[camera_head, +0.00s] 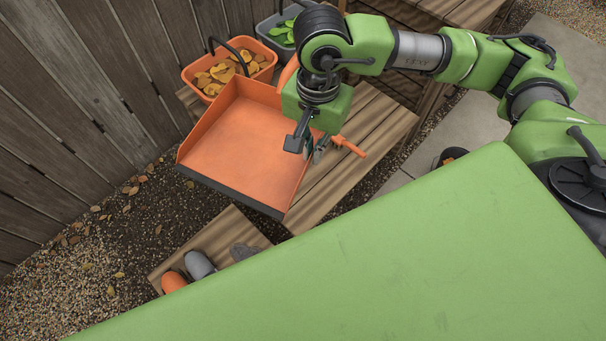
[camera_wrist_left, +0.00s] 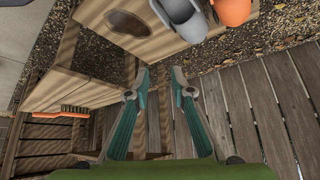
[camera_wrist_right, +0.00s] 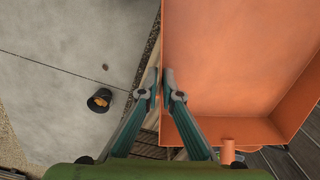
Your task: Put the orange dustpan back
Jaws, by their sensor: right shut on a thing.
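The orange dustpan (camera_head: 243,138), with a dark front lip, is in the head view left of my right gripper (camera_head: 306,146). In the right wrist view the dustpan (camera_wrist_right: 235,65) fills the right side. My right gripper (camera_wrist_right: 160,88) is shut on its side wall. The pan shows in front of a wooden bench (camera_head: 375,118) and overlaps it; I cannot tell its exact height. Its handle is partly hidden behind my right wrist. My left gripper (camera_wrist_left: 159,88) is open and empty in the left wrist view, outside the head view.
An orange basket (camera_head: 196,82) of yellow-brown pieces and a grey bin (camera_head: 262,30) stand by the fence. An orange-handled brush (camera_wrist_left: 75,112) lies on wood. Grey and orange shoes (camera_head: 199,264) sit on a low plank. A black pot (camera_wrist_right: 99,100) stands on paving.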

